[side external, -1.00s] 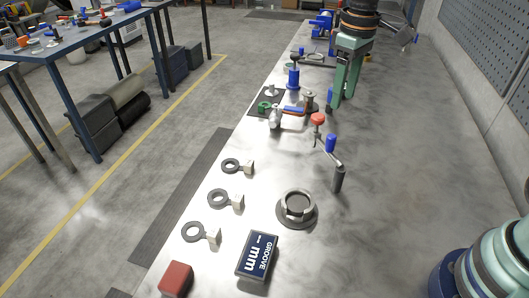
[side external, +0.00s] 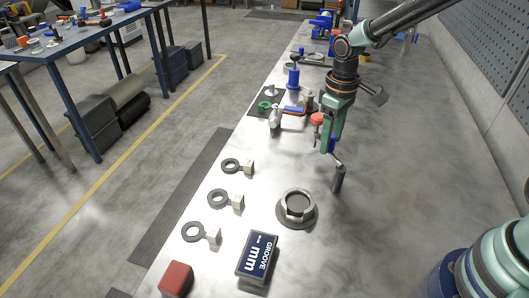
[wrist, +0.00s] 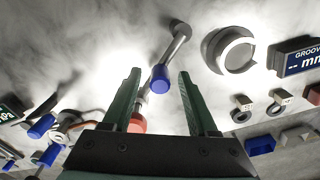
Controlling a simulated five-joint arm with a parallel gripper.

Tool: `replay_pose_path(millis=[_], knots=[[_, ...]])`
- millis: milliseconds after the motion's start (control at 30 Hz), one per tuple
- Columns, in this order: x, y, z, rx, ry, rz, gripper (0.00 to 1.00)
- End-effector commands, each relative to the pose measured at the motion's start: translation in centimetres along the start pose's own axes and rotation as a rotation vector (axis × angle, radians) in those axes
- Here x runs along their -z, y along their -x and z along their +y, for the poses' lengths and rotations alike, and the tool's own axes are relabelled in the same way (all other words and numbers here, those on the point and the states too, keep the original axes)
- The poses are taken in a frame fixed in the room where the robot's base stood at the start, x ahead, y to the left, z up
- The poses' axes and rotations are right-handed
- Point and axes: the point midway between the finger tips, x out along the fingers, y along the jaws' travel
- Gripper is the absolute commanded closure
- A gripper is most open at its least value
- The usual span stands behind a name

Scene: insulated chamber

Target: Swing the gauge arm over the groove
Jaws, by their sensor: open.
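The gauge arm (side external: 337,159) is a thin metal bar on a dark upright post (side external: 338,180). It points away from the ringed part toward the back. Its blue handle (wrist: 160,78) stands between my fingers in the wrist view. A red round piece (side external: 317,119) is near the arm's far end; I cannot tell whether they join. My gripper (side external: 330,147) is open, with its fingers pointing down around the handle; contact is not visible. The grey ringed part (side external: 283,218), probably with the groove, sits in front of the post. It also shows in the wrist view (wrist: 210,50).
A dark display (side external: 257,255) reads "GROOVE -- mm". A red block (side external: 175,279) lies at the front left. Several dark rings with pale blocks (side external: 219,198) line the left edge. Blue-handled tools (side external: 293,78) stand behind. The bench's right side is clear.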

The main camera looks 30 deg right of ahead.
Motion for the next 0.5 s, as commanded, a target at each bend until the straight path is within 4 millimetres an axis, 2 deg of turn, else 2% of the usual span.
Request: replay_pose_path(millis=[333,367,400,500], knots=[[-0.01,-0.45,0.0,0.0,0.0,0.001,0.41],[-0.01,-0.44,0.0,0.0,0.0,0.001,0.49],[0.0,-0.44,0.0,0.0,0.0,0.001,0.64],[0.0,-0.43,0.0,0.0,0.0,0.001,1.0]])
